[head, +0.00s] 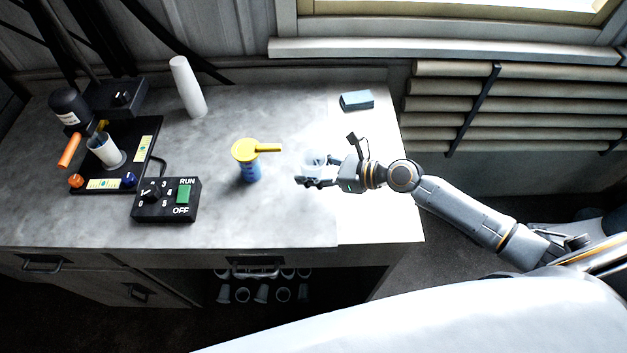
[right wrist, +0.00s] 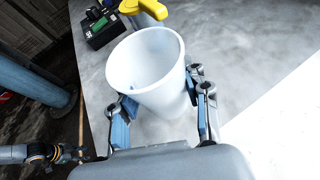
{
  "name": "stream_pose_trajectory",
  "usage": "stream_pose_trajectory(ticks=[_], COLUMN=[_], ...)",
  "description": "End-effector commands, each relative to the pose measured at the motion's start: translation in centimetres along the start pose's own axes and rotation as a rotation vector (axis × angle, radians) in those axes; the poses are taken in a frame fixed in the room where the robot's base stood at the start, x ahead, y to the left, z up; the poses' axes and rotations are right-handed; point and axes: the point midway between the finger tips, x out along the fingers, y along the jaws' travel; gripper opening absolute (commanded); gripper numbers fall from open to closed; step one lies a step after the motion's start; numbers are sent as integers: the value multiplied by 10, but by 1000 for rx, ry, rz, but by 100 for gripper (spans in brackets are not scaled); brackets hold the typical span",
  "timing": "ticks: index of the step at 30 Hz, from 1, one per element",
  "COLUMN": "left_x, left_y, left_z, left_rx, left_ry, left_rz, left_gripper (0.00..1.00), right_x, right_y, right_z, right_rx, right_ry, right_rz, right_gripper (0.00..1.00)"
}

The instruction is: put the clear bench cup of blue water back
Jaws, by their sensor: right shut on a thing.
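My right gripper (head: 306,181) is shut on a pale, whitish cup (right wrist: 146,68) over the right part of the bench. The cup's open mouth faces the right wrist camera, with the fingers of the gripper (right wrist: 163,108) on its two sides. No blue water shows in it. The cup also shows faintly in the head view (head: 314,160). To the left of the gripper stands a blue-filled vessel (head: 250,172) with a yellow, handled top (head: 246,150). Whether its wall is clear is hard to tell.
On the grey bench (head: 225,220) are a black control box (head: 166,212), a disperser stand (head: 146,128) with a metal cup (head: 104,150), a white cylinder (head: 188,88) and a blue-grey block (head: 356,100). Several cups (head: 262,294) sit below. The front middle is clear.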

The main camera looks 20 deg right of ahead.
Motion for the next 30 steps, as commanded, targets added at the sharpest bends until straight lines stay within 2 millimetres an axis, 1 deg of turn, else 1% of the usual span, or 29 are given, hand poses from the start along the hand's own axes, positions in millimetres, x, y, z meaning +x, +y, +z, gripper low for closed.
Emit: stream_pose_trajectory(ticks=[1,5,7,12,15,21,25,26,27,28,29,30], left_x=[4,6,10,9,9,9,11,10,10,10,10,10], left_y=[1,2,3,5,6,6,6,6,6,6,6,6], left_z=[2,4,4,4,4,5,5,5,5,5,5,5], left_rx=[0,0,0,1,2,2,2,2,2,2,2,2], left_ry=[-2,-5,-5,-5,-6,-6,-6,-6,-6,-6,-6,-6], left_rz=[1,3,3,6,7,7,7,7,7,7,7,7], left_gripper=[40,40,40,40,40,40,40,40,40,40,40,40], right_x=[3,6,9,18,19,19,20,20,20,20,20,20], right_y=[-5,-11,-17,-16,-16,-16,-16,-16,-16,-16,-16,-16], right_z=[-5,-11,-17,-38,-42,-42,-46,-45,-45,-45,-45,-45], right_rx=[2,1,2,4,1,-1,0,-1,-1,0,0,0], right_ry=[0,-1,-2,0,0,0,0,1,1,1,1,1], right_rz=[0,-1,-1,1,1,1,1,2,2,2,2,2], right_gripper=[13,13,13,13,13,13,13,52,60,66,69,69])
